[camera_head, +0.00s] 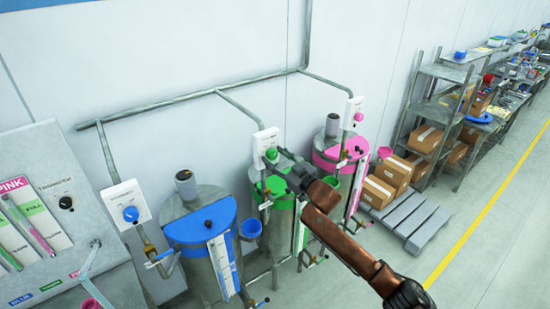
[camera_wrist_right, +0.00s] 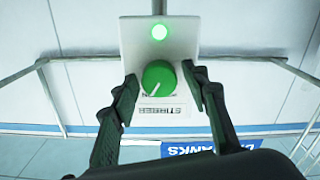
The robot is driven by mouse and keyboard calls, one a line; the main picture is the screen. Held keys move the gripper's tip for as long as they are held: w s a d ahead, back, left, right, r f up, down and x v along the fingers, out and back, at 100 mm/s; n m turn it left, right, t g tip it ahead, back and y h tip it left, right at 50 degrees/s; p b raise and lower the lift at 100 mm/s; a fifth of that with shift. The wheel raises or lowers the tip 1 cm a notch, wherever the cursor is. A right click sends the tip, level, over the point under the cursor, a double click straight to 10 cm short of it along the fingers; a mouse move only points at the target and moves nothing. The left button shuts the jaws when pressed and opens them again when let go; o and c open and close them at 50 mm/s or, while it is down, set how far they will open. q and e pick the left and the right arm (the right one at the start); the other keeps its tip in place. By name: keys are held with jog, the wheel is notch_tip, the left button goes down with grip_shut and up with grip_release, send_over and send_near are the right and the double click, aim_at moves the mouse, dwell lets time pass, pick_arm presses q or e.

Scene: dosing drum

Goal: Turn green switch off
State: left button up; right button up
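The green switch is a round green knob (camera_wrist_right: 159,78) with a white pointer line, on a white plate (camera_wrist_right: 190,42) labelled STIRRER. A green lamp (camera_wrist_right: 158,32) on the same plate is lit. In the head view the green knob (camera_head: 272,155) shows on its wall box above the green-lidded drum (camera_head: 272,186). My right gripper (camera_wrist_right: 163,90) is open, with one finger on each side of the knob. A gap shows between each finger and the knob. In the head view my right gripper (camera_head: 284,158) is at the switch box. My left gripper is not in view.
A blue knob (camera_head: 130,213) is on a box at left, above the blue-lidded drum (camera_head: 203,222). A pink knob (camera_head: 359,116) is at right, above the pink-lidded drum (camera_head: 335,153). Grey pipes (camera_head: 215,91) run along the wall. Cardboard boxes (camera_head: 392,170) stand on a pallet at right.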

jog(key=c, duration=0.9)
jog(key=shift+n, duration=0.3)
jog(key=n, duration=1.1)
jog(key=shift+n, duration=0.3)
jog(key=o, duration=1.1)
